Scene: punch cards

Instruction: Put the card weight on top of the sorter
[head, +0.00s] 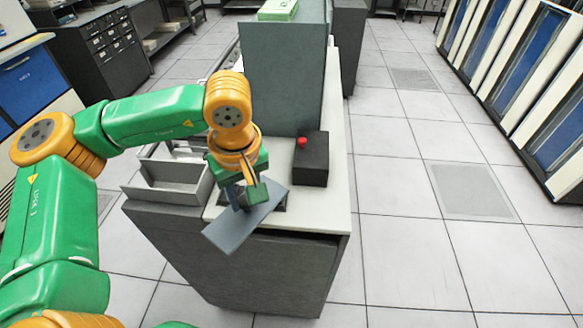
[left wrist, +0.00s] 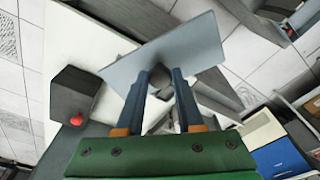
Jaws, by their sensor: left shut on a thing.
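The card weight (head: 228,233) is a flat blue-grey plate. My left gripper (head: 248,196) is shut on it and holds it tilted above the near end of the sorter (head: 280,270). In the left wrist view the plate (left wrist: 195,45) lies across the tips of my left gripper's fingers (left wrist: 160,82); the part gripped is mostly hidden between them. The sorter is a dark grey cabinet with a pale top and a tall grey upright panel (head: 283,75). I cannot tell whether the plate touches the sorter. My right gripper is not in view.
A black box (head: 314,165) with a red button (head: 302,142) stands on the sorter's pale top, right of my gripper. Open grey trays (head: 170,190) are at its left. A green-and-white stack (head: 278,10) sits high at the back. Floor (head: 400,250) to the right is clear.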

